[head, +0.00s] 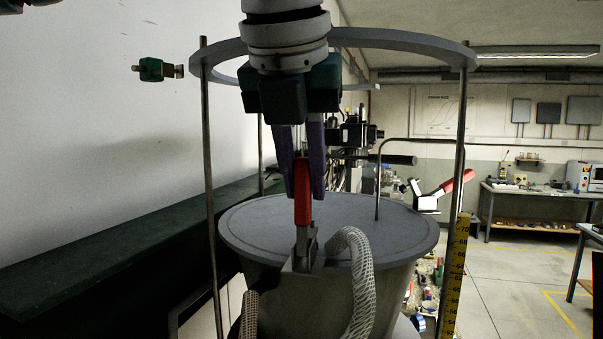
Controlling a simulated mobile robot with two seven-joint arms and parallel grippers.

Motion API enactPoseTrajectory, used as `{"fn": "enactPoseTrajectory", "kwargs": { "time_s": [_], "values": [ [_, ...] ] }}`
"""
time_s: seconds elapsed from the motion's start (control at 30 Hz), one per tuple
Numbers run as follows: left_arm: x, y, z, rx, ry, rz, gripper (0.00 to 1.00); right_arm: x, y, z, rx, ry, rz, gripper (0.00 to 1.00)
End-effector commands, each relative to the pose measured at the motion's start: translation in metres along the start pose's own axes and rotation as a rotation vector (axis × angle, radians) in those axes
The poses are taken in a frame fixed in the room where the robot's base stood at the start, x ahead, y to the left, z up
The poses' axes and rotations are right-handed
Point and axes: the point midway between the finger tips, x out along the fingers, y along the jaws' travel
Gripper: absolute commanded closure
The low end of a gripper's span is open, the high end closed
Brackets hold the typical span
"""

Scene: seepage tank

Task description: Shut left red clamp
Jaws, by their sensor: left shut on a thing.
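The left red clamp (303,206) stands at the front rim of the grey round tank lid (250,226), its red handle upright above a metal base. My left gripper (300,188) comes down from above, its two purple fingers on either side of the handle, and is shut on it. The upper end of the handle is partly hidden between the fingers. A second red clamp (457,188) is at the right side of the lid, its handle tilted up to the right. My right gripper is not in view.
A grey ring (400,40) on metal posts (208,150) surrounds the tank. A bent rod (379,180) rises from the lid. A pale braided hose (361,285) curves at the front. A yellow scale (456,270) stands at the right post. A dark green ledge (110,240) runs along the left wall.

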Motion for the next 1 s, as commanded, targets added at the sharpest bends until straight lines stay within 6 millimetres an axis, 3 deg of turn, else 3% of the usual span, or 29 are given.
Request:
{"fn": "enactPoseTrajectory", "kwargs": {
  "time_s": [0.5, 0.53, 0.7, 0.8, 1.0],
  "values": [
    [0.0023, 0.0010, 0.0007, -0.001, 0.011, 0.002, 1.00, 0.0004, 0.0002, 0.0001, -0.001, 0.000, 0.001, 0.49],
    [0.0023, 0.0010, 0.0007, -0.001, 0.011, 0.002, 0.76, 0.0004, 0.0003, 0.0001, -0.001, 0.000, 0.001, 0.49],
    [0.0017, 0.0007, 0.0006, -0.001, 0.012, 0.001, 0.56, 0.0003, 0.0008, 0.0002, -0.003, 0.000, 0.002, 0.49],
    [0.0013, 0.0005, 0.0006, 0.000, 0.012, 0.001, 0.49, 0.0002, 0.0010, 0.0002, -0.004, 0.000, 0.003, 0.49],
    [0.0006, 0.0003, 0.0007, 0.000, 0.012, 0.001, 0.49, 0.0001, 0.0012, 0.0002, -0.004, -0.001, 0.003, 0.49]
  ]
}}
